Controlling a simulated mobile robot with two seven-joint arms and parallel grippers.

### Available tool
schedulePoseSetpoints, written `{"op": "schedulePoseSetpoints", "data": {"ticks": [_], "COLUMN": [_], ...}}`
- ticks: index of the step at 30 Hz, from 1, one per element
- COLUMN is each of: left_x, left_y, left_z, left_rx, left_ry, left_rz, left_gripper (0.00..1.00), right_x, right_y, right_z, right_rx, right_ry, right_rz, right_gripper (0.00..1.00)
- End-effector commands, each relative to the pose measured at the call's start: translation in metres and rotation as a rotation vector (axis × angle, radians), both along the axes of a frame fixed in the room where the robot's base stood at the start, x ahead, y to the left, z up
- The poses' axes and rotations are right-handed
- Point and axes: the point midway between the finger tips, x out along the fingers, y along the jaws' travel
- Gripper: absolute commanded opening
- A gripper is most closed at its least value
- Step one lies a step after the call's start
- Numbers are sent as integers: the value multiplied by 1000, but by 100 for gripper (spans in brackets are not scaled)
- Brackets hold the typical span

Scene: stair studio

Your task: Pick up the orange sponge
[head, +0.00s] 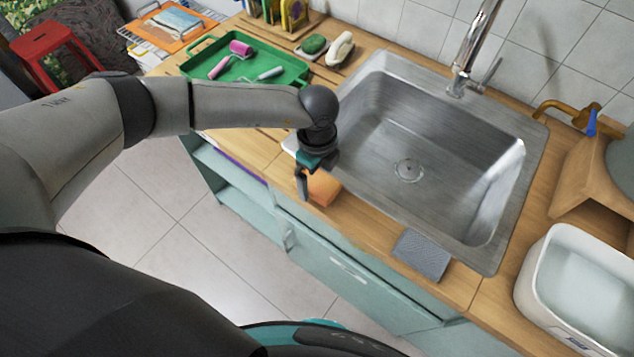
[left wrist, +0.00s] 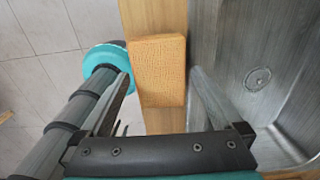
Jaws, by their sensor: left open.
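The orange sponge (head: 324,188) lies flat on the wooden counter strip between the sink and the front edge. In the left wrist view the sponge (left wrist: 158,71) is a textured block ahead of my fingers, and its near end lies between them. My left gripper (head: 310,187) is just above the counter at the sponge. In the left wrist view the gripper (left wrist: 163,90) is open, with one finger on each side of the sponge and a gap on the right. My right gripper is not in view.
The steel sink (head: 408,130) is right beside the sponge. A grey cloth (head: 422,254) lies farther along the counter. A green tray (head: 215,52) with paint rollers stands at the back left. A white basin (head: 560,318) is at the right.

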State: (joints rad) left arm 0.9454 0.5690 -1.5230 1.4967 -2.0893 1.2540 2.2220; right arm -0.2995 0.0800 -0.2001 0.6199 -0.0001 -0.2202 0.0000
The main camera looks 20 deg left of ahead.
Motion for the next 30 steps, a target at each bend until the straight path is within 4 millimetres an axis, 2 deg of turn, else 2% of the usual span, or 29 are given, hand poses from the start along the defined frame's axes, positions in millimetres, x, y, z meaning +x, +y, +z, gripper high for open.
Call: {"op": "schedulePoseSetpoints", "data": {"ticks": [8, 27, 30], "left_x": [0, 0, 0], "left_y": [0, 0, 0], "left_z": [-2, -2, -2], "left_rx": [0, 0, 0], "left_ry": [0, 0, 0], "left_rz": [0, 0, 0], "left_gripper": [99, 27, 27], "right_x": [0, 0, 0], "right_y": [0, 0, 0], "right_z": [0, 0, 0], "right_rx": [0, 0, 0], "right_ry": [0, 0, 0], "right_rz": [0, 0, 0], "right_gripper": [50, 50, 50]}}
